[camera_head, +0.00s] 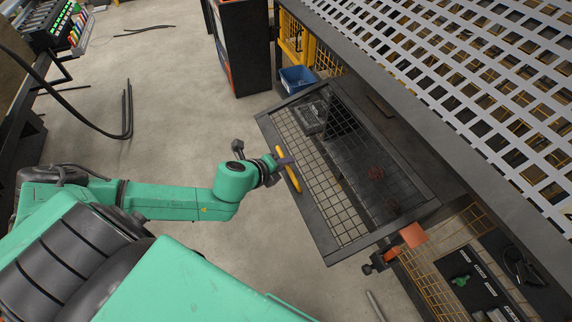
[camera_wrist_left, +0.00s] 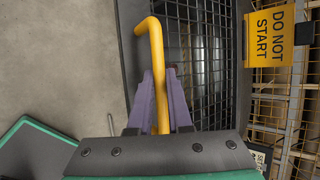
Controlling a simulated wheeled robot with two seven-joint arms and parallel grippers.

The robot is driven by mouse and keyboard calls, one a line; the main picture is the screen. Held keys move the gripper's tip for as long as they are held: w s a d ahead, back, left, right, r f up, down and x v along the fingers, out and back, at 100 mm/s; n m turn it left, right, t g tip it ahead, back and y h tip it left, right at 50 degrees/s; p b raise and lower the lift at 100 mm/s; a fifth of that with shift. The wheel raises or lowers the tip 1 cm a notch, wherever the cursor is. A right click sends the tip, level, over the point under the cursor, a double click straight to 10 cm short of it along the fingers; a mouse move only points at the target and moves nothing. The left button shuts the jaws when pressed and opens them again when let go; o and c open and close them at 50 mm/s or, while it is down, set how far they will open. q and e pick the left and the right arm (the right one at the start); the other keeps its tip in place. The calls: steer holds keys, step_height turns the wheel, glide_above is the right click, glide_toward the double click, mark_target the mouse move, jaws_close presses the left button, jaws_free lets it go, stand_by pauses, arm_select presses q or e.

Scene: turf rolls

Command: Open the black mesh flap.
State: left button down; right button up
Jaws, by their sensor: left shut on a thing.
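The black mesh flap (camera_head: 312,178) is a dark-framed wire grid on the near side of a dark box-like frame. It also shows in the left wrist view (camera_wrist_left: 208,60). A yellow bar handle (camera_head: 291,176) runs along its near edge. My left gripper (camera_head: 286,161) reaches it from the left. In the left wrist view its purple fingers (camera_wrist_left: 161,98) are shut on the yellow handle (camera_wrist_left: 155,45), one on each side. I cannot tell exactly how far the flap stands open. My right gripper is not in view.
Behind the flap are a grey box (camera_head: 310,118) and small reddish-brown clumps (camera_head: 376,174). A large perforated panel (camera_head: 470,70) stands beyond. The floor at left is mostly clear.

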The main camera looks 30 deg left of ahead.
arm_select(q)
steer(key=shift+r, duration=0.55)
steer(key=c, duration=0.8)
jaws_free()
steer(key=shift+w+d, duration=0.1)
steer(key=shift+c, duration=0.2)
steer(key=shift+w+f, duration=0.1)
steer(key=shift+s+r, duration=0.2)
steer(key=shift+s, duration=0.2)
steer(key=v, duration=1.1)
steer(key=shift+w+r+p, duration=0.15)
steer(key=shift+r+p, duration=0.1)
steer(key=shift+p, duration=0.1)
